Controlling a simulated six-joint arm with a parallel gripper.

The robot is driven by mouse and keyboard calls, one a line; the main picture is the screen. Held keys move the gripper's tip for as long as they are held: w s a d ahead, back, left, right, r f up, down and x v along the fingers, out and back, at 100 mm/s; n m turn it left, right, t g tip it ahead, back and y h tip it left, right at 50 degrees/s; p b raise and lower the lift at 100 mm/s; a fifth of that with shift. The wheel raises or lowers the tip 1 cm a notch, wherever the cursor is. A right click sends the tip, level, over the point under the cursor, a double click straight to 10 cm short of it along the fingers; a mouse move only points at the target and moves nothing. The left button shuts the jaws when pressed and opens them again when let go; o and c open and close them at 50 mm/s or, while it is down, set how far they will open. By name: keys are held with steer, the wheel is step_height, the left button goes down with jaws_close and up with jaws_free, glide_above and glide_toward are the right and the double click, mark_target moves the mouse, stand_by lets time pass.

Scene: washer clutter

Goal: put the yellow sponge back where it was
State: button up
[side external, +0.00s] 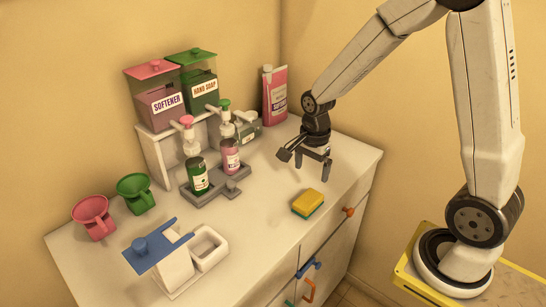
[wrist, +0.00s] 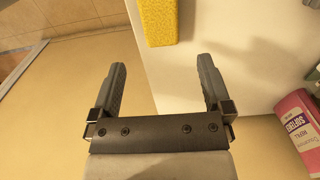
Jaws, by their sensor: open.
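The yellow sponge (side external: 308,201) has a green underside and lies flat on the white counter near its front edge. In the wrist view the sponge (wrist: 161,22) shows at the top, cut off by the frame, ahead of the fingertips. My gripper (side external: 312,170) is open and empty, above the counter and behind the sponge in the side view. In the wrist view its two fingers (wrist: 162,62) are spread wide with nothing between them. The gripper and sponge are apart.
Pump bottles (side external: 200,177) stand in a grey tray (side external: 218,192) left of my gripper. A pink carton (side external: 274,96) is at the back. Softener (side external: 158,101) and hand soap (side external: 203,90) containers sit on a shelf. A blue-lidded box (side external: 175,262) stands at the front left. Counter around the sponge is clear.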

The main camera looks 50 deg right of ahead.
steer(key=shift+r, duration=0.7)
steer(key=s+a+n+t, duration=0.2)
steer(key=s+a+n, duration=0.4)
steer(key=n, duration=1.2)
steer(key=shift+s+a+t, duration=0.25)
steer(key=shift+s+t, duration=0.05)
steer(key=shift+s, duration=0.15)
stand_by(0.5)
